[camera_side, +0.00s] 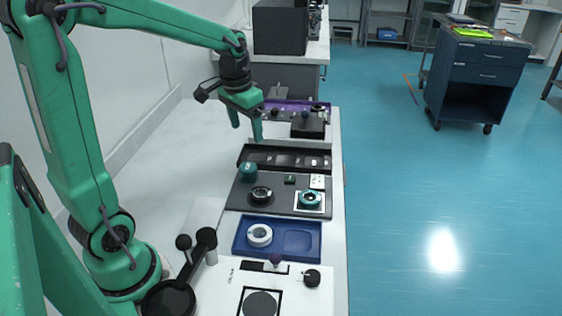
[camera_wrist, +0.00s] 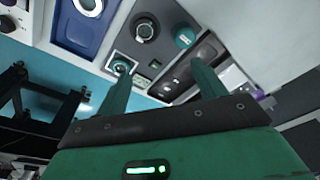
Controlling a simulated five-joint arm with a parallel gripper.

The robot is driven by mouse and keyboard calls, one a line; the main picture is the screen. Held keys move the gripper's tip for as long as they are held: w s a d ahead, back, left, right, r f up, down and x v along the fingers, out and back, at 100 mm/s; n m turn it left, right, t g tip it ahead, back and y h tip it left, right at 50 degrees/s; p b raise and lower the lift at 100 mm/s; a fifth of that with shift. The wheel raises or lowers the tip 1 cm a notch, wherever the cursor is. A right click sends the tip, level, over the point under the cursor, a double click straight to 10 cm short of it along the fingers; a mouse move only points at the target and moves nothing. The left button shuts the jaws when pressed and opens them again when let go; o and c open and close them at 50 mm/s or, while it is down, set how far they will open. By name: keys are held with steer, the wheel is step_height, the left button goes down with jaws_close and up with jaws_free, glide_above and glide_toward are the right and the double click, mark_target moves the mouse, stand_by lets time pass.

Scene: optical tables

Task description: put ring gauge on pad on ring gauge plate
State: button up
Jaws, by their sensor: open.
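My gripper (camera_side: 246,132) is open and empty, raised above the far part of the bench, with its fingers pointing down. In the wrist view my gripper (camera_wrist: 160,72) has its two green fingers wide apart. A white ring (camera_side: 259,235) lies in the left pocket of a blue tray (camera_side: 268,254); it also shows in the wrist view (camera_wrist: 90,6). A dark grey plate (camera_side: 236,200) carries a black-and-silver ring (camera_side: 261,195), a teal cylinder (camera_side: 248,171) and a teal ring (camera_side: 310,199) on a white square. I cannot tell which ring is the ring gauge.
A black tray (camera_side: 286,158) with small pale pieces lies beyond the grey plate. A purple tray (camera_side: 280,104) and a dark block (camera_side: 309,127) stand further back. A white plate (camera_side: 220,284) with a black disc (camera_side: 261,303) is at the front. The bench's left side is largely clear.

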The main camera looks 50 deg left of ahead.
steer(key=s+d+r+m+t, duration=0.1)
steer(key=s+d+r+t, duration=0.3)
steer(key=s+d, duration=0.7)
steer(key=s, duration=0.2)
steer(key=shift+s, duration=0.35)
